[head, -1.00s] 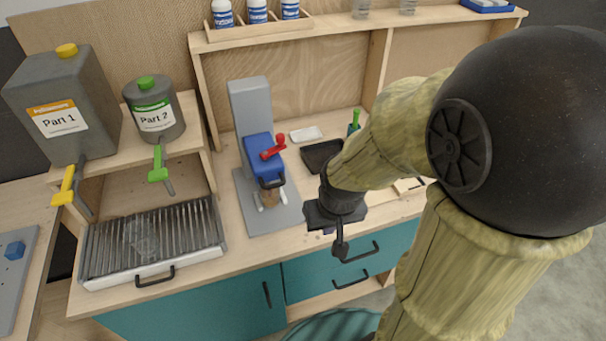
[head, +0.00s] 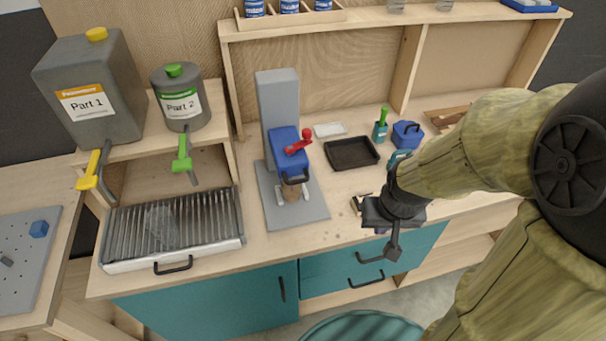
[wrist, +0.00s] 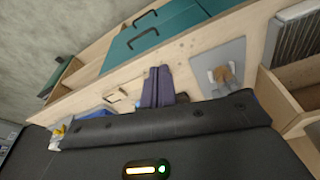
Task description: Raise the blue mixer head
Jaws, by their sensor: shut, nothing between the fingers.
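The blue mixer head (head: 287,150) sits on a grey stand (head: 279,105) with a grey base plate (head: 309,207) on the worktop. It has a red lever (head: 299,143) on its right side and a dark handle (head: 295,178) at its front. A brown container (head: 291,192) is under the head. My gripper (head: 393,252) is to the right of the mixer, over the worktop's front edge, apart from it, shut and empty. In the wrist view, the mixer's base plate (wrist: 206,61) shows to the right of the gripper fingers; the head is mostly hidden.
Teal drawers (head: 345,273) with handles are below the front edge.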

